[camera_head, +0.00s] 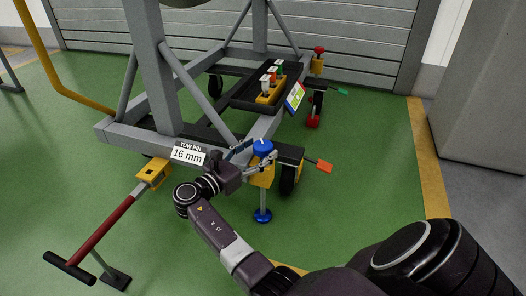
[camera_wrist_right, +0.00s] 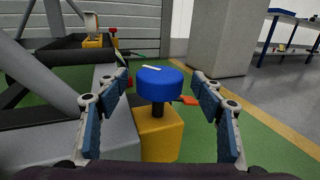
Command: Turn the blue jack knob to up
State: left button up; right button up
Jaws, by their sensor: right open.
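The blue jack knob (camera_head: 263,147) sits on top of a yellow jack body (camera_head: 262,175) at the near right corner of the grey stand. A blue foot (camera_head: 262,215) shows below it on the floor. In the right wrist view the knob (camera_wrist_right: 160,84) is a round blue cap with a white mark on top, on a dark stem above the yellow block (camera_wrist_right: 160,132). My right gripper (camera_head: 256,152) is at the knob; its open fingers (camera_wrist_right: 162,105) stand on either side of it, with gaps showing. My left gripper is not in view.
A black tray (camera_head: 255,95) is on the stand. A caster with an orange lever (camera_head: 324,166) is right of the jack. A red-knobbed jack (camera_head: 318,60) stands farther back. Green floor is clear at right.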

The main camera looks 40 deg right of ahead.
jog(key=shift+w+d+b, duration=0.15)
jog(key=shift+d+b, duration=0.25)
jog(key=shift+d, duration=0.75)
